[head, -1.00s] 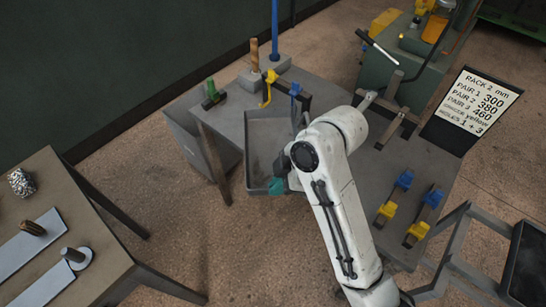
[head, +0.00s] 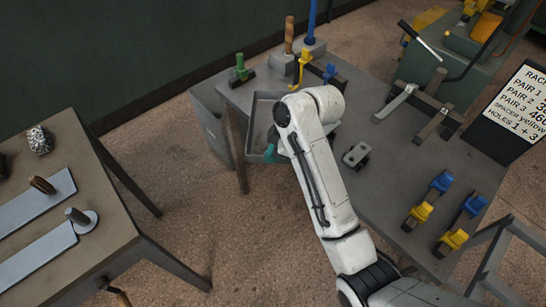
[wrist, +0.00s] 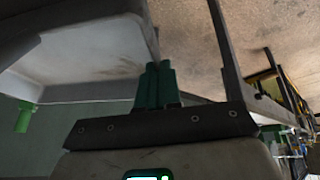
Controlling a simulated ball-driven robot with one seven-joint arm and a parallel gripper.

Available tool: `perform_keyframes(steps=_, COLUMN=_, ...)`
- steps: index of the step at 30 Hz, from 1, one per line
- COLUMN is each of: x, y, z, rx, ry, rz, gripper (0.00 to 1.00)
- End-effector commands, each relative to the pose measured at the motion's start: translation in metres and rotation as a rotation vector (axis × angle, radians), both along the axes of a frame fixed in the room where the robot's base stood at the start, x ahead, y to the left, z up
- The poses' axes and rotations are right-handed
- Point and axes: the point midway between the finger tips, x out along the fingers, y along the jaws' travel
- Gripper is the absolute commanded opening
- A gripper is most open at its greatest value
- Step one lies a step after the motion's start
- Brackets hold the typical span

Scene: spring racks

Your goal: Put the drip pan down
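The drip pan (head: 254,118) is a grey, shallow, rectangular tray at the near left end of the grey bench (head: 400,185) in the head view. Part of it is behind my arm. It reaches out past the bench's near edge; I cannot tell whether it rests on the bench or hangs above it. My gripper (head: 271,153) has teal fingers at the pan's near end. In the wrist view the fingers (wrist: 157,84) are close together at the pan's rim, with its pale, stained surface (wrist: 85,45) to the left. They appear shut on the rim.
Behind the pan stand a green clamp (head: 240,68), a wooden handle (head: 289,36) and a yellow hook (head: 303,68). A grey block (head: 356,154) and blue and yellow pieces (head: 420,213) lie on the bench to the right. Another table (head: 110,235) stands at left.

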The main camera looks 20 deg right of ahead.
Motion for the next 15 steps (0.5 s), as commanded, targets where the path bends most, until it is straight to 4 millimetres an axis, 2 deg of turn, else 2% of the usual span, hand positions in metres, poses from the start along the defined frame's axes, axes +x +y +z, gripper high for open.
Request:
perform_keyframes(steps=5, x=0.000, y=0.000, z=-0.017, rx=-0.001, ry=-0.002, rz=-0.001, gripper=0.00)
perform_keyframes(steps=15, x=-0.001, y=0.000, z=-0.020, rx=-0.001, ry=-0.002, rz=-0.001, gripper=0.00)
